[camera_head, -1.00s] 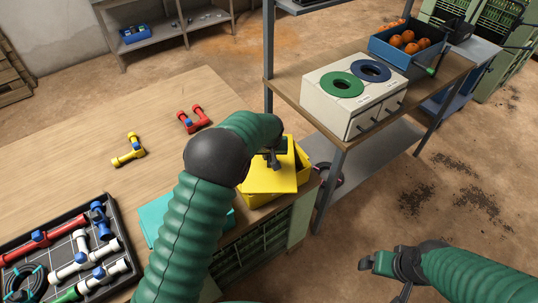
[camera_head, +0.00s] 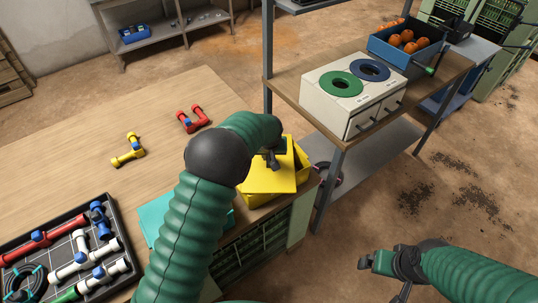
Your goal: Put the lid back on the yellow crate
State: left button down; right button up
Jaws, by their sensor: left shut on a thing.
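The yellow crate (camera_head: 265,201) stands at the right end of the wooden table. Its yellow lid (camera_head: 276,178) lies over most of the crate's top, and a part of the crate shows past the lid's right edge. I cannot tell whether the lid is seated. My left gripper (camera_head: 272,158) is over the lid's far part, shut on the lid; its fingertips are partly hidden by the arm. My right gripper (camera_head: 366,262) is at the lower right, over the floor and away from the crate; its fingers are too small to judge.
A tray (camera_head: 72,212) of pipe fittings lies at the table's left front. Yellow (camera_head: 128,152) and red (camera_head: 194,120) pipe pieces lie farther back. A teal mat (camera_head: 153,216) lies left of the crate. A shelf with a white two-hole box (camera_head: 340,110) stands to the right.

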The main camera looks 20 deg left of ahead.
pick_arm(q)
jog(key=c, duration=1.4)
grip_release()
jog(key=shift+o, duration=0.6)
jog(key=o, duration=0.4)
jog(key=shift+r+p, duration=2.55)
jog(key=shift+r, duration=1)
